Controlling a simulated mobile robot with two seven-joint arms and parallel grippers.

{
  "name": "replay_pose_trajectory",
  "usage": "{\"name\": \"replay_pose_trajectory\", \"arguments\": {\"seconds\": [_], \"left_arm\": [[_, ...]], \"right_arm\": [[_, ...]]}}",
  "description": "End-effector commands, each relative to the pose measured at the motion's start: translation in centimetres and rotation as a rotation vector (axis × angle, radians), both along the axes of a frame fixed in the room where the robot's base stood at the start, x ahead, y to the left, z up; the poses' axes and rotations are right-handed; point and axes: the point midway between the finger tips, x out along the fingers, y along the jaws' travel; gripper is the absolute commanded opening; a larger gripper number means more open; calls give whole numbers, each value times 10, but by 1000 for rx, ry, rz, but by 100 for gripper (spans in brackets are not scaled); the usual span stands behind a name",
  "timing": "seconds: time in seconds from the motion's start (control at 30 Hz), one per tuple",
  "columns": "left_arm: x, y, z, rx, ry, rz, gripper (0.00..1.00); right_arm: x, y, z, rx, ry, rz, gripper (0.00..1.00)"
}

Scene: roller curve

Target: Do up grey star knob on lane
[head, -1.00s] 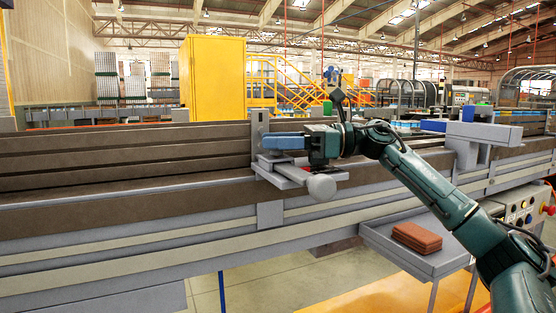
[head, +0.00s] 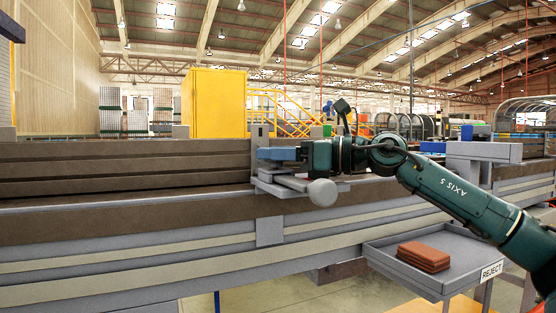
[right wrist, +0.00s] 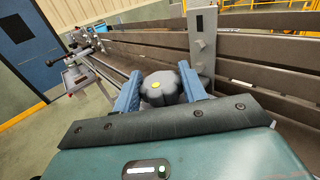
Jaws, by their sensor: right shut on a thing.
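In the head view my right gripper (head: 272,154) reaches left to a grey bracket (head: 260,135) on the lane (head: 120,190), and the fingers hide the knob. A grey clamp block with a rounded end (head: 322,192) sticks out just below the gripper. My left gripper is not in view.
A grey reject tray (head: 440,283) holding reddish-brown bricks (head: 424,257) hangs below the lane at right. A grey stand with a blue part (head: 484,150) rises from the lane farther right. A yellow cabinet (head: 219,102) stands behind.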

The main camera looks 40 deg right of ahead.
Motion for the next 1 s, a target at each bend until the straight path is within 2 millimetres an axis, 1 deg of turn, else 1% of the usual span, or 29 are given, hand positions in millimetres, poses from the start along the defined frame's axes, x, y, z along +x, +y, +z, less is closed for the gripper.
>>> {"name": "replay_pose_trajectory", "arguments": {"seconds": [0.03,0.1,0.4,0.7,1.0], "left_arm": [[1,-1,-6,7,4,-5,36],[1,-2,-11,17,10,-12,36],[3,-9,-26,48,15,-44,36],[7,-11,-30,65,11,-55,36],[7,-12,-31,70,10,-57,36]], "right_arm": [[-1,-1,0,-3,-4,-27,19],[-1,0,0,-6,-4,-62,19],[-1,0,1,-6,-6,-198,19],[-1,1,4,-2,-10,-268,19],[-1,0,6,3,-13,-283,19]]}}
